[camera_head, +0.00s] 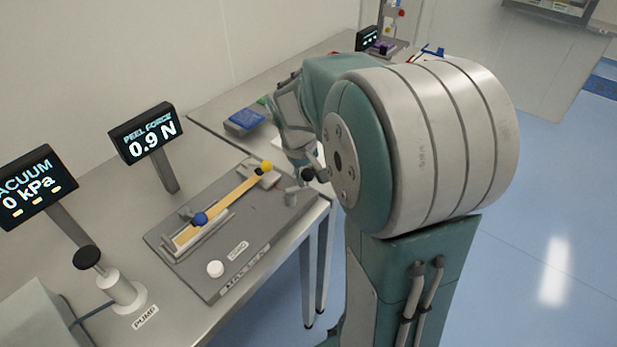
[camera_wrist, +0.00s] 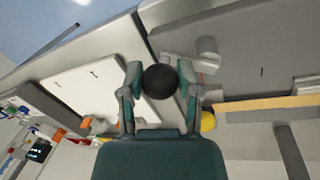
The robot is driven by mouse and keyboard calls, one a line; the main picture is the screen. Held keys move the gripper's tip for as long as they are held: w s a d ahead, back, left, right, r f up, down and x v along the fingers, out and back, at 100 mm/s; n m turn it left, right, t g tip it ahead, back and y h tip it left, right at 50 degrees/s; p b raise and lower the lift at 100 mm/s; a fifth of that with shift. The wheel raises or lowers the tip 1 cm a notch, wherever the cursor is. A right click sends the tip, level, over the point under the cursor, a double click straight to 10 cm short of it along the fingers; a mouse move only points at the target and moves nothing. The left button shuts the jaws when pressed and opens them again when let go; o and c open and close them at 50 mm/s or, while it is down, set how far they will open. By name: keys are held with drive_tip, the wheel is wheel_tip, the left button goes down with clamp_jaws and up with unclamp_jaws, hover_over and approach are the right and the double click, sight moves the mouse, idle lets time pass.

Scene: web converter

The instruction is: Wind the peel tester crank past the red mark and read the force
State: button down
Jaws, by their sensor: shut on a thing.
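The peel tester (camera_head: 215,290) is a grey plate on the bench with a tan strip (camera_head: 235,200) running across it. A yellow ball (camera_head: 266,167) and a blue ball (camera_head: 200,218) sit along the strip. My gripper (camera_wrist: 160,86) is shut on the crank's black knob (camera_wrist: 160,80), which sits between the fingers. The knob also shows in the head view (camera_head: 307,174), at the tester's right end, by a grey post (camera_head: 291,197).
A vacuum display (camera_head: 35,186) reading 0 kPa and a pump with a black-topped handle (camera_head: 122,290) stand at the left. A blue tray (camera_head: 245,121) lies behind the tester. A white round button (camera_head: 215,268) is on the plate's front. My arm hides part of the bench.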

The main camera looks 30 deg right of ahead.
sight(298, 188)
drive_tip(key=shift+w+f+n, duration=0.1)
drive_tip(key=shift+w+n, duration=0.2)
drive_tip(key=shift+n, duration=0.6)
drive_tip(key=shift+c, duration=1.5)
unclamp_jaws()
drive_tip(key=shift+w, duration=0.1)
wheel_tip(298, 188, up, 12)
drive_tip(key=a, duration=0.2)
drive_tip(key=shift+a, duration=0.15)
drive_tip(key=shift+f, duration=0.15)
